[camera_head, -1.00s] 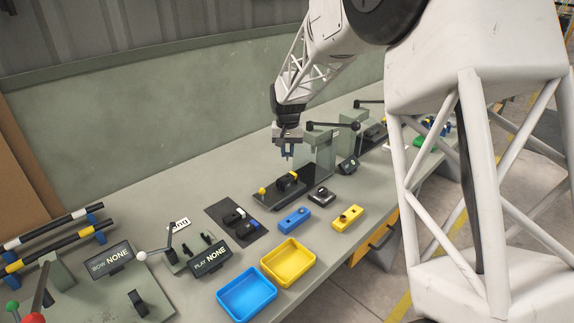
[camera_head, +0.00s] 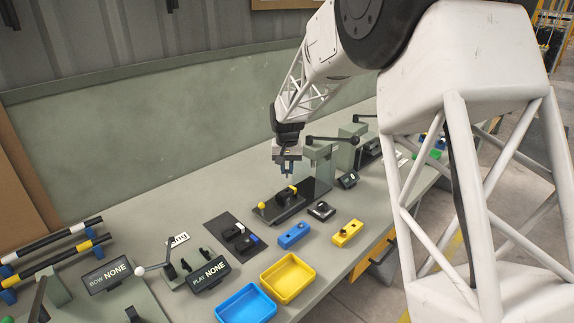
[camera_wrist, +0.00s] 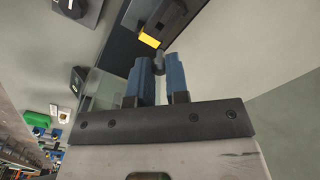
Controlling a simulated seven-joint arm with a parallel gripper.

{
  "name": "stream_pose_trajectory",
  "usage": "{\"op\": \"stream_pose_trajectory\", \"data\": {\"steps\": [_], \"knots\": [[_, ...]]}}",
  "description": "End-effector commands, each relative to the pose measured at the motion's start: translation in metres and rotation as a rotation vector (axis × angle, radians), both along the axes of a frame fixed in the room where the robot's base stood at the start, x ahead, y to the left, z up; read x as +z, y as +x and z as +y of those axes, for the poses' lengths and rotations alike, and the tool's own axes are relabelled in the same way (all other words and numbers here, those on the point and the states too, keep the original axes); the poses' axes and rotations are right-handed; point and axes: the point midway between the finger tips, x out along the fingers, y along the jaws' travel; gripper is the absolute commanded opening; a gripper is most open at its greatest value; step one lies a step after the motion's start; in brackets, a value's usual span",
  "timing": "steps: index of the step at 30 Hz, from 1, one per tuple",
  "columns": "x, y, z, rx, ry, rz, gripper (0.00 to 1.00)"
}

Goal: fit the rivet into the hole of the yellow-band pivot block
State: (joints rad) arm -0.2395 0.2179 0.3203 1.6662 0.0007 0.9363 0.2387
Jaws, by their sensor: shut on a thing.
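The yellow-band pivot block (camera_head: 284,197) is a black block with a yellow band, on a dark fixture plate on the bench. In the wrist view its yellow band (camera_wrist: 149,40) shows just beyond the fingertips. My gripper (camera_head: 288,176) points down above the block, with a small visible gap. In the wrist view its blue fingers (camera_wrist: 158,75) are shut on the rivet (camera_wrist: 158,64), a small dark piece whose end sticks out between the tips. The rivet is apart from the yellow band in the picture. I cannot make out the hole in either view.
The fixture plate (camera_head: 268,217) carries a yellow knob (camera_head: 261,206), and a grey lever press (camera_head: 320,160) stands close behind. Blue (camera_head: 296,235) and yellow (camera_head: 347,233) blocks, a yellow tray (camera_head: 287,278), a blue tray (camera_head: 246,303) and a dark mat (camera_head: 222,224) lie in front.

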Motion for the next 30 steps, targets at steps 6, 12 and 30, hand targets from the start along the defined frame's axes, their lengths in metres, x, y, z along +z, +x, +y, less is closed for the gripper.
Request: {"op": "stream_pose_trajectory", "data": {"steps": [6, 12, 30], "knots": [[-0.016, 0.0, 0.0, 0.0, -0.001, 0.002, 0.0], [-0.029, 0.0, 0.0, 0.0, 0.0, 0.001, 0.0], [-0.041, 0.0, 0.0, 0.0, 0.0, 0.0, 0.0]]}}
